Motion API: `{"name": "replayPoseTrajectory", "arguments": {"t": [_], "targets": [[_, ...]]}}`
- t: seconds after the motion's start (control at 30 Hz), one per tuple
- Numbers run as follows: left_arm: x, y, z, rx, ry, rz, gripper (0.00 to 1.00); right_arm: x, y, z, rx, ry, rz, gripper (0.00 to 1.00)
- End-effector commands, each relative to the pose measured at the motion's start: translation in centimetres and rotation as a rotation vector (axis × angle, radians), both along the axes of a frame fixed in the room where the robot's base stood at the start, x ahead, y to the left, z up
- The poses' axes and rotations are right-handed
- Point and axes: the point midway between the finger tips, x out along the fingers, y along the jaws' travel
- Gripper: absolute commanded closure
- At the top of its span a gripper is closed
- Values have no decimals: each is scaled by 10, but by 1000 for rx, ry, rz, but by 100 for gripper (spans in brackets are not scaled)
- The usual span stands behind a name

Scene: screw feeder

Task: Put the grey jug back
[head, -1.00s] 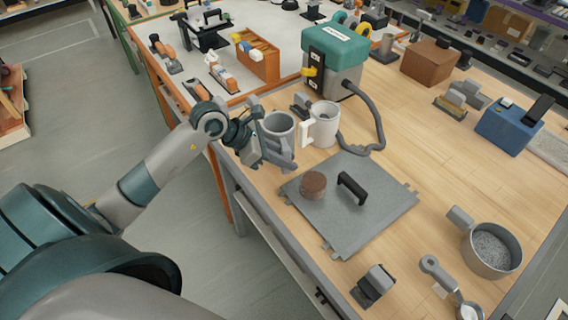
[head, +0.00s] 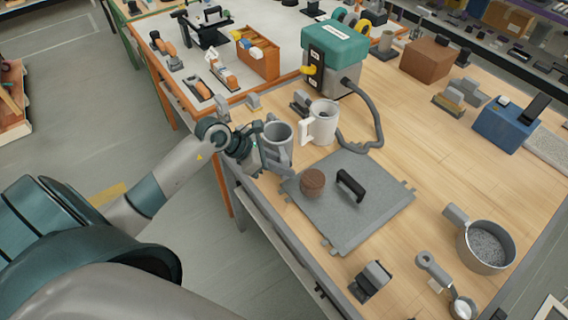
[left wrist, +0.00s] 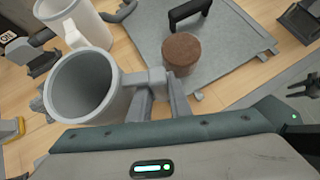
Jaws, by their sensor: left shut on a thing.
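The grey jug (head: 277,136) is upright at the left edge of the wooden bench, just left of the white jug (head: 323,122). In the left wrist view the grey jug (left wrist: 84,87) looks empty, and its handle points toward my fingers. My left gripper (head: 283,158) is shut on the grey jug's handle; the fingers (left wrist: 162,103) also show in the left wrist view. I cannot tell whether the jug's base touches the bench. My right gripper is not in view.
A grey plate (head: 352,215) with a brown round piece (head: 313,182) and a black handle lies to the right. A green-topped machine (head: 335,50) with a grey hose (head: 374,120) stands behind. A grey pot (head: 487,246) sits at front right.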

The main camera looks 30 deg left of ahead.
Motion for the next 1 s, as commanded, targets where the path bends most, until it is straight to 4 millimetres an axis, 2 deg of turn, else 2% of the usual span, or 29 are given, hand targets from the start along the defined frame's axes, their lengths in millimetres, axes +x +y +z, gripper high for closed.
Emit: {"name": "replayPoseTrajectory", "arguments": {"t": [0.27,0.3,0.37,0.83,1.0], "targets": [[0,0,-4,0,-2,0,100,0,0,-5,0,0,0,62],[0,0,-3,0,0,0,78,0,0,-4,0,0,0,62],[0,0,-3,0,0,0,64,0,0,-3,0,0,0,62],[0,0,2,0,1,1,64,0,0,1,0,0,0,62],[-8,10,10,4,-1,1,64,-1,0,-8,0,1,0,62]]}}
